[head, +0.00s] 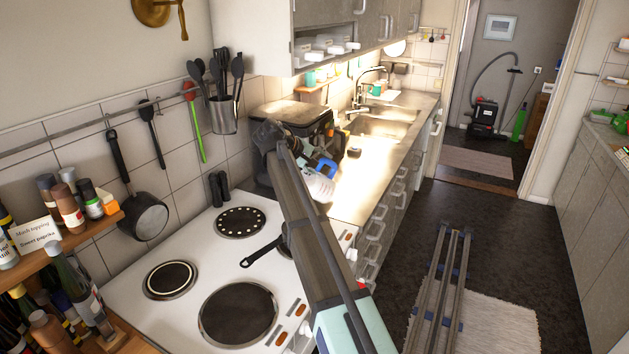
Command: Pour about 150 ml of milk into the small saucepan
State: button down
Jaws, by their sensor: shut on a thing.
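A small dark saucepan (262,252) is on the cooker, its black handle pointing left and forward. Most of its bowl is hidden behind my arm, so I cannot see into it. My gripper (318,172) is beyond the saucepan, at the far right corner of the cooker near the worktop. It is shut on a white object (319,188), seemingly the milk container. The fingers and the container are small and partly covered by my arm, so its tilt and any flow of milk cannot be told.
The white cooker top (190,255) has several dark hotplates, the front one (238,313) bare. A spice shelf (70,238) with bottles stands at left. A pan (145,215) and utensils hang on the tiled wall. A dark appliance (293,112) stands behind my gripper.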

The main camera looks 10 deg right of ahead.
jog(key=shift+s+a+h+b, duration=0.1)
jog(key=shift+a+h+b, duration=0.2)
jog(key=shift+h+b, duration=0.1)
jog(key=shift+s+a+f+t+h+b, duration=0.2)
jog(key=shift+a+t+h+b, duration=0.1)
jog(key=shift+a+h+b, duration=0.25)
jog(key=shift+s+a+f+t+h+b, duration=0.15)
jog(key=shift+a+t+h+b, duration=0.15)
jog(key=shift+h+b, duration=0.3)
dwell(6.5)
